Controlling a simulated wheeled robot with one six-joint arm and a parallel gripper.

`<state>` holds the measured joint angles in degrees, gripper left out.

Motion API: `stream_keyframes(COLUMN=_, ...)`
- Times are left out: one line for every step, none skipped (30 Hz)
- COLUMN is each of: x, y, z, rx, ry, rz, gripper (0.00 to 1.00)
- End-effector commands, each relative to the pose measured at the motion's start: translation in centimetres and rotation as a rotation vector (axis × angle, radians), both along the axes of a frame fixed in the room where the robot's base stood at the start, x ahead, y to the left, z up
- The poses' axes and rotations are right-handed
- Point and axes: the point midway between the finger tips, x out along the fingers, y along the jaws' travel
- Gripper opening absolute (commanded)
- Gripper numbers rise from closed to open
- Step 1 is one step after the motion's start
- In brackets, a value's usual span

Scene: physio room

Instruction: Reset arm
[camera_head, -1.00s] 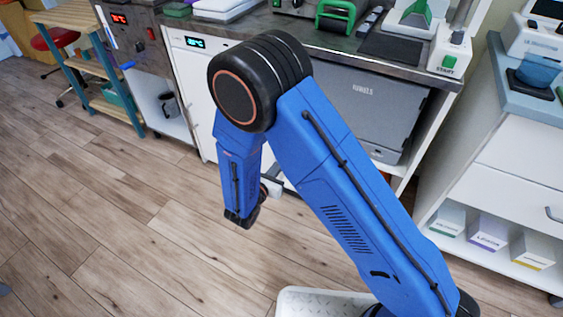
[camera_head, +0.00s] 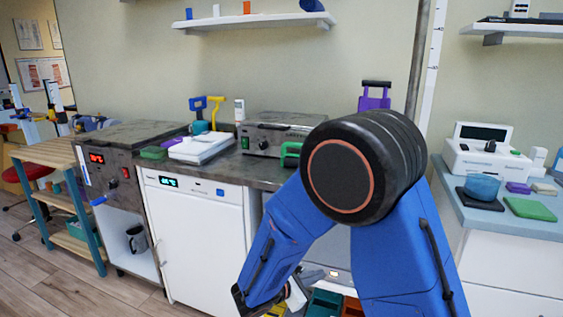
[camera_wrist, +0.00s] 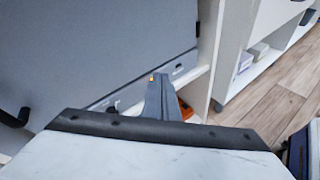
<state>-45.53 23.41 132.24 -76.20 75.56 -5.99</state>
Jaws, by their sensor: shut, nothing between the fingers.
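My gripper (camera_wrist: 160,82) shows in the wrist view as a narrow grey shape in front of a grey panel. Its fingers are shut and hold nothing. In the head view my blue arm is folded at a large black elbow, with the forearm pointing down and left. The gripper end is low in that view and partly hidden behind the forearm.
A white cabinet (camera_head: 200,235) stands left of my arm under a worktop with a white device (camera_head: 201,147) and a metal unit (camera_head: 285,135). A mug (camera_head: 137,239) sits on a low shelf.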

Motion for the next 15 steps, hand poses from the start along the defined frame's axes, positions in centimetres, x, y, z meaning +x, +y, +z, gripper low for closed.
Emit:
stream_keyframes(x=-0.5, y=-1.8, z=1.1, rx=0.042, ry=-0.009, rz=-0.054, gripper=0.00)
stream_keyframes(x=-0.8, y=-2.7, z=1.6, rx=0.064, ry=-0.013, rz=-0.084, gripper=0.00)
stream_keyframes(x=-1.3, y=-3.9, z=2.2, rx=0.095, ry=-0.019, rz=-0.125, gripper=0.00)
stream_keyframes(x=-1.7, y=-4.8, z=2.7, rx=0.120, ry=-0.022, rz=-0.155, gripper=0.00)
stream_keyframes(x=-2.1, y=-5.6, z=3.1, rx=0.144, ry=-0.027, rz=-0.184, gripper=0.00)
stream_keyframes(x=-2.7, y=-6.7, z=3.6, rx=0.176, ry=-0.034, rz=-0.224, gripper=0.00)
stream_keyframes(x=-3.2, y=-7.5, z=4.0, rx=0.200, ry=-0.038, rz=-0.252, gripper=0.00)
stream_keyframes(x=-3.7, y=-8.3, z=4.4, rx=0.224, ry=-0.044, rz=-0.282, gripper=0.00)
stream_keyframes(x=-4.4, y=-9.3, z=4.8, rx=0.257, ry=-0.050, rz=-0.321, gripper=0.00)
stream_keyframes(x=-4.9, y=-10.0, z=5.2, rx=0.283, ry=-0.056, rz=-0.349, gripper=0.00)
stream_keyframes(x=-5.4, y=-10.7, z=5.5, rx=0.308, ry=-0.062, rz=-0.376, gripper=0.00)
stream_keyframes(x=-6.1, y=-11.6, z=6.0, rx=0.341, ry=-0.070, rz=-0.415, gripper=0.00)
stream_keyframes(x=-6.7, y=-12.2, z=6.3, rx=0.367, ry=-0.076, rz=-0.442, gripper=0.00)
stream_keyframes(x=-7.2, y=-12.8, z=6.6, rx=0.392, ry=-0.083, rz=-0.469, gripper=0.00)
stream_keyframes(x=-8.0, y=-13.5, z=6.9, rx=0.427, ry=-0.091, rz=-0.504, gripper=0.00)
